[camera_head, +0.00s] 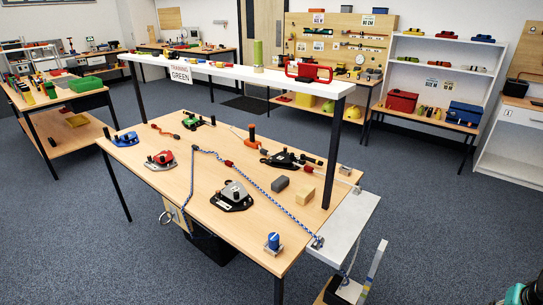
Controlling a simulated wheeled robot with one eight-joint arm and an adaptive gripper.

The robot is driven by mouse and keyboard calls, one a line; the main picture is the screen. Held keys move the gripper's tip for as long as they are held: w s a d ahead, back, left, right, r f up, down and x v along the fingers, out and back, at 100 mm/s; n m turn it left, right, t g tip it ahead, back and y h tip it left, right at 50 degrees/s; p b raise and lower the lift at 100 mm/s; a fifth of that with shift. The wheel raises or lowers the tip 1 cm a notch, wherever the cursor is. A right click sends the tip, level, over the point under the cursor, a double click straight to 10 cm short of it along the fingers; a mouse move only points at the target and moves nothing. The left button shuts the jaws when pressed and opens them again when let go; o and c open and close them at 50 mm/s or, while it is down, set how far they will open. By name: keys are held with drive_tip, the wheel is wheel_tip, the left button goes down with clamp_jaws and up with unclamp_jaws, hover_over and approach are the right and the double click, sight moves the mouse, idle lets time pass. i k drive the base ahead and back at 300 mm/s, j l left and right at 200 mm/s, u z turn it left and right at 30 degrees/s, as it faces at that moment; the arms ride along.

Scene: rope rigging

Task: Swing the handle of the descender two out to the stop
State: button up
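Several descender-like devices lie on the wooden table. A grey device (232,195) on a black plate sits near the front, with a small dark mark on top. A red device (160,160) and a blue device (125,138) lie on the left side. A black device (285,160) with a dark handle lies right of the middle. I cannot read which of them is number two, nor tell how far any handle is swung out. My gripper is not in view. A dark and teal part shows at the bottom right corner, too cropped to tell.
A blue and white rope (255,184) runs across the table (190,178) to its front right corner. A white overhead beam (235,73) on black posts spans the back edge.

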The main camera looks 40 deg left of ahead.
sight(303, 156)
drive_tip(key=i+l+u, duration=0.15)
drive_tip(key=u, duration=0.3)
drive_tip(key=i+l+u, duration=0.3)
drive_tip(key=u, duration=0.15)
drive_tip(key=i+l+u, duration=0.2)
drive_tip(key=l+u, duration=0.25)
drive_tip(key=i+l+u, duration=0.15)
drive_tip(key=l+u, duration=0.15)
drive_tip(key=u, duration=0.15)
drive_tip(key=i+l+u, duration=0.15)
drive_tip(key=l+u, duration=0.15)
drive_tip(key=l, duration=0.2)
